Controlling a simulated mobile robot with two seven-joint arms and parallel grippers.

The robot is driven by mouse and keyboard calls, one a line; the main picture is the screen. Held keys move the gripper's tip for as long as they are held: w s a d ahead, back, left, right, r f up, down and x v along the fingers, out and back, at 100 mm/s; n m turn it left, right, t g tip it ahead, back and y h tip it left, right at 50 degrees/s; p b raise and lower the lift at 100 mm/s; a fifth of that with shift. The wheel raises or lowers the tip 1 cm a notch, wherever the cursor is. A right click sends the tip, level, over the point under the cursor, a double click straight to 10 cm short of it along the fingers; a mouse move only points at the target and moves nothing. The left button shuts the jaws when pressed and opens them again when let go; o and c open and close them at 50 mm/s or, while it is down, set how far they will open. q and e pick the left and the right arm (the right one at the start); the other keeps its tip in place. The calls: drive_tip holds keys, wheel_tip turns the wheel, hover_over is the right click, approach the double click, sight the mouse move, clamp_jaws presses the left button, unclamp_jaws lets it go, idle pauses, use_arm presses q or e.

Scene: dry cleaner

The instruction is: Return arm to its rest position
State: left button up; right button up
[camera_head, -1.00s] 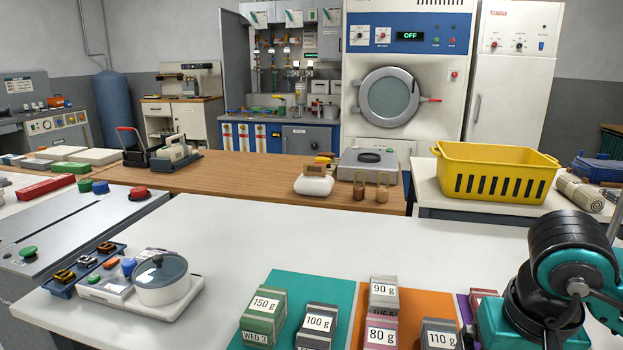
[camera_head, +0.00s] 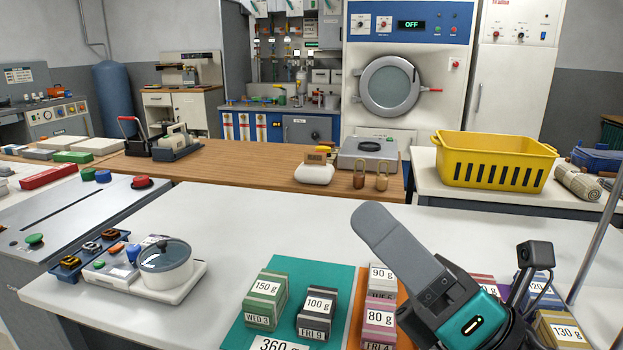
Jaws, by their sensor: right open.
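My right gripper (camera_head: 400,248) is in the lower right of the head view, above the labelled boxes. One long grey finger points up and to the left; the other finger is not clearly seen. The gripper is open, and nothing shows held in it. Its teal and black wrist hides part of the boxes and mats behind it. My left gripper is not in view.
Boxes marked 150 g (camera_head: 265,300), 100 g (camera_head: 318,313), 80 g (camera_head: 380,322) and 130 g (camera_head: 562,330) stand around the wrist. A lidded pot (camera_head: 165,265) is at left. The white table (camera_head: 250,225) is bare between. A yellow basket (camera_head: 490,160) stands behind.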

drive_tip(key=w+d+f+m+t+h, duration=0.1)
drive_tip(key=w+d+f+m+h, duration=0.1)
drive_tip(key=d+f+m+h, duration=0.6)
drive_tip(key=w+d+f+m+h, duration=0.1)
drive_tip(key=f+m+h, duration=0.4)
drive_tip(key=m, duration=0.6)
drive_tip(key=w+d+f+m+t+h, duration=0.1)
drive_tip(key=w+d+f+m+h, duration=0.1)
drive_tip(key=d+f+m+h, duration=0.5)
drive_tip(key=s+a+f+m+g, duration=0.2)
drive_tip(key=s+f+m+g, duration=1.05)
drive_tip(key=s+f, duration=0.5)
use_arm(q)
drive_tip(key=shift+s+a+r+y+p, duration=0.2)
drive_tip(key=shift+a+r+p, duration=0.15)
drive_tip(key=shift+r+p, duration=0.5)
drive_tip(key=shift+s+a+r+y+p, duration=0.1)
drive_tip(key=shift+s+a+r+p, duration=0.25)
drive_tip(key=shift+p, duration=0.9)
use_arm(e)
drive_tip(key=w+a+f+n+t+y, duration=0.1)
drive_tip(key=w+a+f+t, duration=0.1)
drive_tip(key=w+f+t, duration=0.2)
drive_tip(key=shift+w+a+t+y, duration=0.3)
drive_tip(key=shift+w+a+t, duration=0.05)
drive_tip(key=shift+w+t, duration=1.15)
